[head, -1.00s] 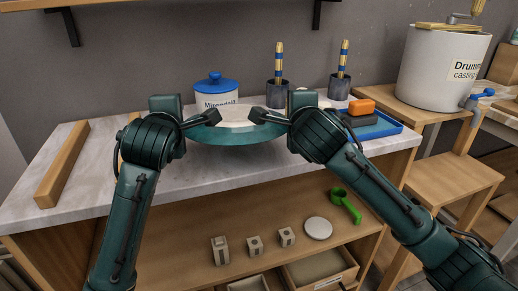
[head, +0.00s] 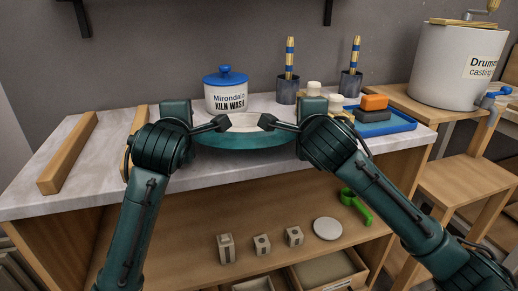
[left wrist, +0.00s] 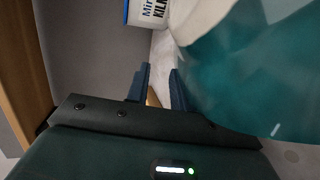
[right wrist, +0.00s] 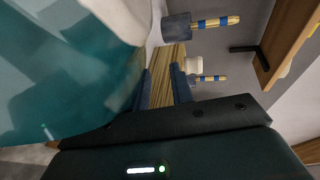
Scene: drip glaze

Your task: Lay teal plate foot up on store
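The teal plate (head: 243,140) is between my two grippers at the front of the bench, with a pale area on its upper side and a teal band below. I cannot tell whether its foot faces up, or whether it touches the bench. My left gripper (head: 222,123) is at its left rim and my right gripper (head: 268,121) at its right rim. In the left wrist view the plate (left wrist: 255,85) lies beside the fingers, which stand apart. In the right wrist view the plate (right wrist: 70,80) is also beside parted fingers. No surface is labelled as the store.
Two wooden strips (head: 68,153) lie on the left of the marble bench top (head: 30,195). A kiln wash jar (head: 226,93) stands behind the plate. Brush pots (head: 287,91) and a blue tray (head: 388,127) are to the right. Small blocks sit on the shelf (head: 195,245) below.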

